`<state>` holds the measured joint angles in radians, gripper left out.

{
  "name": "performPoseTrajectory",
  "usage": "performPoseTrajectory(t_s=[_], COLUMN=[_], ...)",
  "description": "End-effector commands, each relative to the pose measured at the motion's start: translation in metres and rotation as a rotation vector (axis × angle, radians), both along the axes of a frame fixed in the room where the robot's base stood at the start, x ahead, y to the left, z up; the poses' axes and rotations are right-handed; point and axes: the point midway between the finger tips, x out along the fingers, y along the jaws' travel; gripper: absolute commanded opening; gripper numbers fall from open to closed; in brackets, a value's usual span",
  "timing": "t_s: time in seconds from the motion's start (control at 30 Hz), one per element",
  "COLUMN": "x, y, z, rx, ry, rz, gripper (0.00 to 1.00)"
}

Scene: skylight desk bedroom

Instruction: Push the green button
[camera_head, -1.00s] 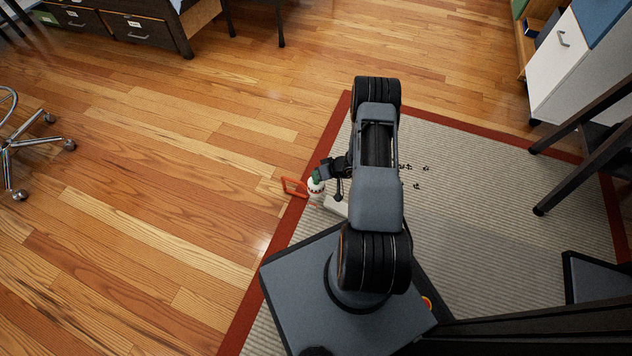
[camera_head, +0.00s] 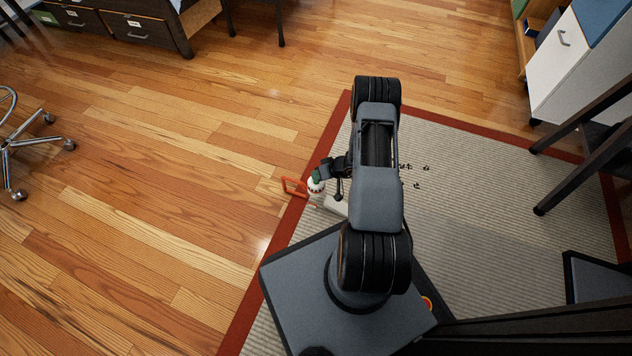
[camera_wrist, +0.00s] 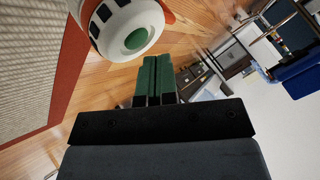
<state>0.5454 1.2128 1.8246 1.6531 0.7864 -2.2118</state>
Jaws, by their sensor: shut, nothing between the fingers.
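The green button (camera_wrist: 136,39) is a small round disc in the middle of a white round housing (camera_wrist: 112,42), at the top of the wrist view. The housing has dark square marks and an orange part around it. In the head view the white housing (camera_head: 315,187) is small beside an orange-red frame (camera_head: 291,187), and the button cannot be made out. My gripper (camera_wrist: 157,60) is shut, its green fingers together and empty. Its tips appear just below and right of the button in the wrist view; contact cannot be told. My gripper (camera_head: 321,174) also shows beside the housing in the head view.
A striped rug (camera_head: 470,190) with a red border lies under my base. Small dark bits (camera_head: 415,170) lie on it. A white cabinet (camera_head: 565,60) and dark table legs (camera_head: 585,140) stand at right. The wooden floor (camera_head: 180,160) is open at left.

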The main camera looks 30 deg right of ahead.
Motion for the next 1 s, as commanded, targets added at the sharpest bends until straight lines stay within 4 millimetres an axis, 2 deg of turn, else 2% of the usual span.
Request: performPoseTrajectory(t_s=[0.2, 1.0], x=[0.0001, 0.0001], y=[0.0, 0.0001], z=[-0.0077, -0.0102], rx=[0.0, 0.0], ry=[0.0, 0.0], rz=[0.0, 0.0], gripper=[0.0, 0.0])
